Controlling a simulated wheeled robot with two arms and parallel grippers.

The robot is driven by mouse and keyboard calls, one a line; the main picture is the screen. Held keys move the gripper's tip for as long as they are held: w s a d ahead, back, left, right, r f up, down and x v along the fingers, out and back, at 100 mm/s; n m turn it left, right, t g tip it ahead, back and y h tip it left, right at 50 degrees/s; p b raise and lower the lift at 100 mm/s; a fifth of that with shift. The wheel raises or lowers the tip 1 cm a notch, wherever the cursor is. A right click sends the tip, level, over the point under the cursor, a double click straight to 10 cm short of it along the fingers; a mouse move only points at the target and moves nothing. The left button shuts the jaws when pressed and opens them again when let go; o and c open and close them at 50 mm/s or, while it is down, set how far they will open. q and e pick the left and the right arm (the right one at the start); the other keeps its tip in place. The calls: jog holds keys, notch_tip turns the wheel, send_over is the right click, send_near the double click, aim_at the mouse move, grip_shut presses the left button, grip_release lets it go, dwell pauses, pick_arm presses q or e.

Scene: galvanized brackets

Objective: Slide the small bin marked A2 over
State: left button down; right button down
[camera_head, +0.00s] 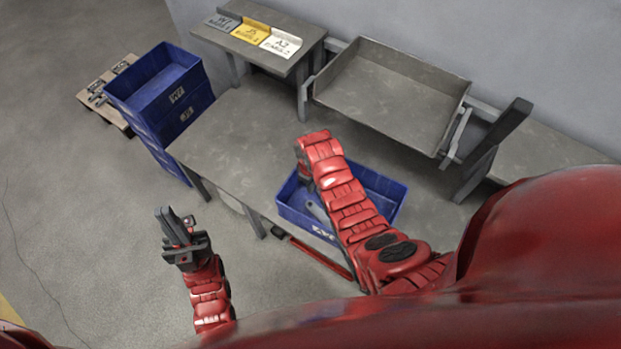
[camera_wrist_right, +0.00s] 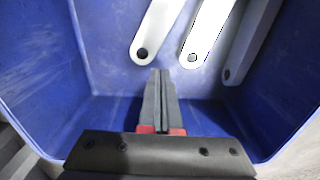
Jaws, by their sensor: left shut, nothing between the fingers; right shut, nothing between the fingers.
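A small white bin (camera_head: 281,42) with lettering that looks like A2 sits at the right end of a row on the raised shelf (camera_head: 268,60). A yellow bin (camera_head: 249,32) and a grey bin (camera_head: 222,22) are left of it. My left gripper (camera_head: 166,213) is shut and empty, above the floor left of the bench. My right gripper (camera_wrist_right: 160,76) is shut and empty, pointing down into a blue bin (camera_wrist_right: 38,70) that holds galvanized brackets (camera_wrist_right: 208,30). In the head view its fingers are mostly hidden by my arm. Both grippers are far from the white bin.
The blue bin (camera_head: 290,202) stands at the bench's front edge. A large grey tray (camera_head: 385,95) stands at the back right. Stacked blue crates (camera_head: 165,90) are left of the bench (camera_head: 240,140), beside a pallet (camera_head: 112,112). The bench's left part is clear.

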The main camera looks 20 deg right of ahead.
aim_at(301, 188)
jog(key=shift+a+f, duration=0.1)
jog(key=shift+f, duration=0.4)
jog(key=shift+w+a, duration=1.2)
jog(key=shift+w, duration=0.25)
